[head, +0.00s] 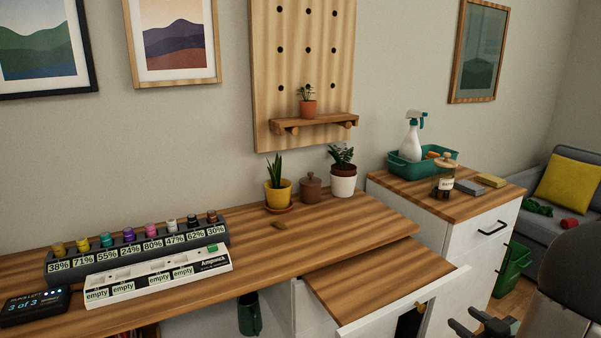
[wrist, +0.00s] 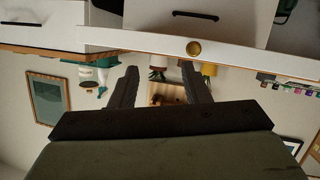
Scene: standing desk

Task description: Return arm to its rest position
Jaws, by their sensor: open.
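My gripper (head: 474,326) is at the bottom right of the head view, in front of the desk and partly cut off by the frame edge. My dark arm fills the lower right corner. In the wrist view my gripper (wrist: 159,72) shows two dark fingers spread apart with nothing between them. That view is upside down. A white drawer front with a round gold knob (wrist: 194,48) lies beyond the fingertips, apart from them as far as I can tell. In the head view the pulled-out white front (head: 385,310) sits just left of my gripper.
The wooden desk (head: 340,230) holds a bottle rack (head: 140,247), a white tray with "empty" labels (head: 160,275) and potted plants. A white cabinet (head: 470,245) stands right, carrying a green caddy (head: 408,172) and a jar (head: 446,184). A green bin (head: 513,268) and sofa (head: 565,190) are further right.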

